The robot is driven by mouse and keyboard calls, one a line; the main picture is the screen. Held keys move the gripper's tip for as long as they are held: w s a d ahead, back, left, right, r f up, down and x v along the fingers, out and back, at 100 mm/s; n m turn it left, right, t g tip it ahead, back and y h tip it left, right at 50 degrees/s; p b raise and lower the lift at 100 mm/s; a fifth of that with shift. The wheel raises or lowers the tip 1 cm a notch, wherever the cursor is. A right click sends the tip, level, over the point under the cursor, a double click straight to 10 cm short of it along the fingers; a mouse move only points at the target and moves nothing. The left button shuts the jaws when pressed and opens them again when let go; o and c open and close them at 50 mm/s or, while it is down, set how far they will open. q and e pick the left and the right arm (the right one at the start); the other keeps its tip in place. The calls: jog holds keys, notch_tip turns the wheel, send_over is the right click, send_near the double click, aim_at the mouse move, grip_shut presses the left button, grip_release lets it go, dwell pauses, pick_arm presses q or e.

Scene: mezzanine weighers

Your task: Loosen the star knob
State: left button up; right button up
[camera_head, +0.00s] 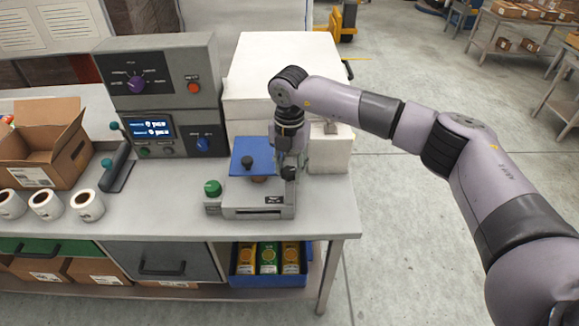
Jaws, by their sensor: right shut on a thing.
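A small grey bench device (258,208) with a tilted blue plate (252,152) stands near the front right of the workbench. A dark star knob (289,174) sits on its right side. My right gripper (289,164) points down over that side and is shut on the star knob, which it partly hides. A smaller black knob (247,162) shows on the blue plate, and a green knob (212,188) is at the device's left. My left gripper is out of view.
A grey control console (165,95) with dials and a screen stands behind left, and a large white box (275,60) behind the device. An open carton (45,150), label rolls (88,205) and a sealer (118,165) fill the left of the bench (330,215). The front right corner is clear.

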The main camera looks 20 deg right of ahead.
jog(key=shift+f+n+b, duration=0.15)
jog(key=shift+n+b, duration=0.75)
jog(key=shift+b, duration=0.05)
jog(key=shift+n+b, duration=1.05)
jog(key=shift+n, duration=0.15)
jog(key=n+b, duration=0.3)
jog(key=n, duration=0.2)
jog(key=shift+n, duration=0.3)
jog(key=n+b, duration=0.2)
jog(key=n, duration=0.3)
jog(key=shift+b, duration=0.3)
jog(key=n, duration=0.3)
jog(key=shift+n+b, duration=0.4)
jog(key=shift+n, duration=1.4)
jog(key=shift+r, duration=0.2)
